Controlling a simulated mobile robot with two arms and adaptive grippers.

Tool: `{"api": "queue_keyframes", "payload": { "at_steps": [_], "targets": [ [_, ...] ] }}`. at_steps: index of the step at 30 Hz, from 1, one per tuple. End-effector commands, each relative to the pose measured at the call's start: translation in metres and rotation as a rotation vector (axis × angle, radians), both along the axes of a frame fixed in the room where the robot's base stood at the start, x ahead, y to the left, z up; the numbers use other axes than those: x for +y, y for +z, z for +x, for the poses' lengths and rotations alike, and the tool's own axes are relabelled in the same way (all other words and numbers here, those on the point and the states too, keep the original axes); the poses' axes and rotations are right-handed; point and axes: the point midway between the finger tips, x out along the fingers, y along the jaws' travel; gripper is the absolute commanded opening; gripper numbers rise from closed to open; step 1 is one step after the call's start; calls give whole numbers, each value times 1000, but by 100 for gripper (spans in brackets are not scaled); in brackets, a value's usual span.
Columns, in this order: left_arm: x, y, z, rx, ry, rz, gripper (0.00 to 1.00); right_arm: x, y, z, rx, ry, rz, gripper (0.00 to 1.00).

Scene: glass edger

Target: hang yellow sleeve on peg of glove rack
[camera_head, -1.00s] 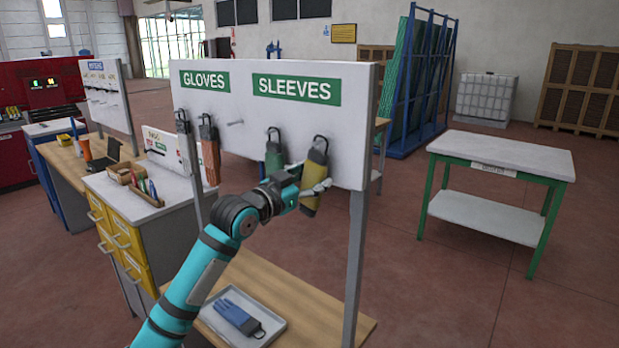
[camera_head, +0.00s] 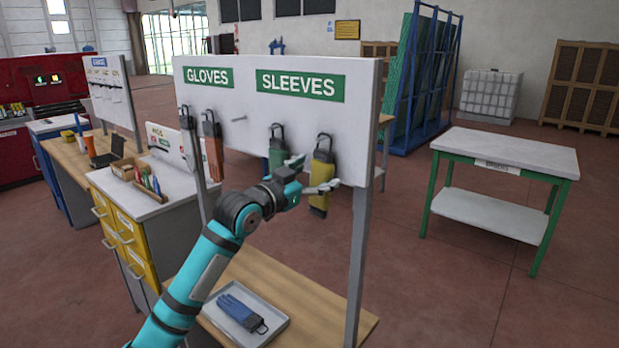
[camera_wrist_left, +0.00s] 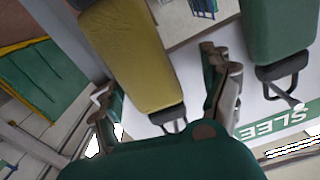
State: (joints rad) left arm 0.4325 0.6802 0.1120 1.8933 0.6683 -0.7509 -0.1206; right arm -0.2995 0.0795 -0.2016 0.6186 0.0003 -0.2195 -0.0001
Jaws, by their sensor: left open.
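The yellow sleeve (camera_head: 321,174) hangs nearly upright against the white rack board, at the right under the SLEEVES sign. Its dark loop (camera_head: 324,142) is at the top, where a peg seems to be, but the peg itself is too small to make out. My left gripper (camera_head: 309,177) is open at the sleeve's front and left side. In the left wrist view the yellow sleeve (camera_wrist_left: 130,55) lies between the two spread fingers (camera_wrist_left: 157,80), with visible gaps beside its loop end. My right gripper is not in view.
A green sleeve (camera_head: 276,152) hangs close on the left. Orange (camera_head: 213,145) and grey (camera_head: 187,130) items hang under GLOVES, beside a bare peg (camera_head: 239,119). A tray (camera_head: 277,329) with a blue glove (camera_head: 241,313) lies on the wooden shelf below.

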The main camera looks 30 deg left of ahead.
Motion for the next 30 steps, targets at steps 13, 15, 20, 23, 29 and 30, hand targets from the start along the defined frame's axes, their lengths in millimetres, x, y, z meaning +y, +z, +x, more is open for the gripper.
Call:
{"api": "queue_keyframes", "payload": {
  "at_steps": [13, 15, 20, 23, 29, 30],
  "targets": [
    [6, -2, -76, 4, 1, 3, 81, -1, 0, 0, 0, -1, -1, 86],
    [6, -1, -89, 3, 0, 3, 81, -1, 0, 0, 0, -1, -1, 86],
    [9, -1, -110, 1, 0, 0, 81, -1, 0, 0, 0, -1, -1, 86],
    [9, 0, -116, 1, 0, 0, 81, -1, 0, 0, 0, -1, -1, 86],
    [9, 0, -119, 0, 0, 0, 81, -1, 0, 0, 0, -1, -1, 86],
    [9, -1, -119, 1, -1, 0, 81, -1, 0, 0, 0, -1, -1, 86]
  ]
}}
